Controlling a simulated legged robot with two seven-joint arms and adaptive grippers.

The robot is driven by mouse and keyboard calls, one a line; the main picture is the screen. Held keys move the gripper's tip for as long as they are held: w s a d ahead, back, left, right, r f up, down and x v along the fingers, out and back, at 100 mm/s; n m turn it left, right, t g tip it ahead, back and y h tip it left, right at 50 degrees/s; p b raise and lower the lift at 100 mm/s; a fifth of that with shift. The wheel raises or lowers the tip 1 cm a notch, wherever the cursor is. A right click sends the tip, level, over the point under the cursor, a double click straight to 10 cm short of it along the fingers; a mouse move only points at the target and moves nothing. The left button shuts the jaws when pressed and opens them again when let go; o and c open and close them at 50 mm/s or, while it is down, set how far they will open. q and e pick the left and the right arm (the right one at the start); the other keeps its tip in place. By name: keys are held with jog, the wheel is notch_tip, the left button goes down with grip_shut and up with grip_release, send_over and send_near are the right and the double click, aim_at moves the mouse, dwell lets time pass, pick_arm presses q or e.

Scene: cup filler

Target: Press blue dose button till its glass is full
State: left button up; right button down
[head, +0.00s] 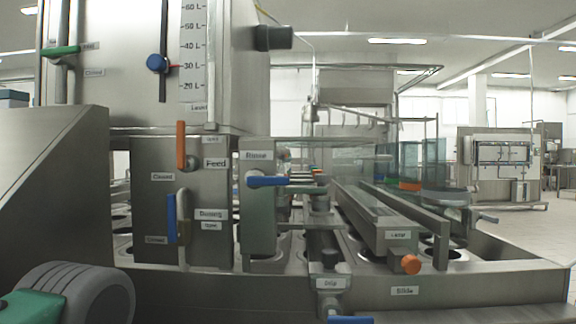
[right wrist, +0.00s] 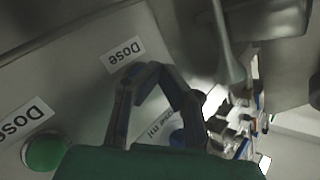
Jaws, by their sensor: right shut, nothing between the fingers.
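In the right wrist view my right gripper (right wrist: 148,70) is shut and empty, its dark fingers meeting in front of a grey panel. A "Dose" label (right wrist: 122,55) lies just beyond the fingertips. A green button (right wrist: 45,150) sits at lower left, beside another "Dose" label (right wrist: 22,118). I cannot make out the button's glass in either view. My left gripper is not in view.
In the head view the steel machine carries a blue slider knob (head: 157,63) on a litre scale, an orange Feed handle (head: 181,145) and a blue Rinse handle (head: 267,181). A rail with an orange knob (head: 411,264) extends at right.

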jog(key=shift+w, duration=0.5)
dwell(0.5)
jog(key=shift+s+p, duration=0.3)
jog(key=shift+s, duration=0.45)
jog(key=shift+s+d+p, duration=0.1)
jog(key=shift+s+p, duration=0.85)
jog(key=shift+s, duration=2.05)
jog(key=shift+s, duration=0.1)
dwell(1.0)
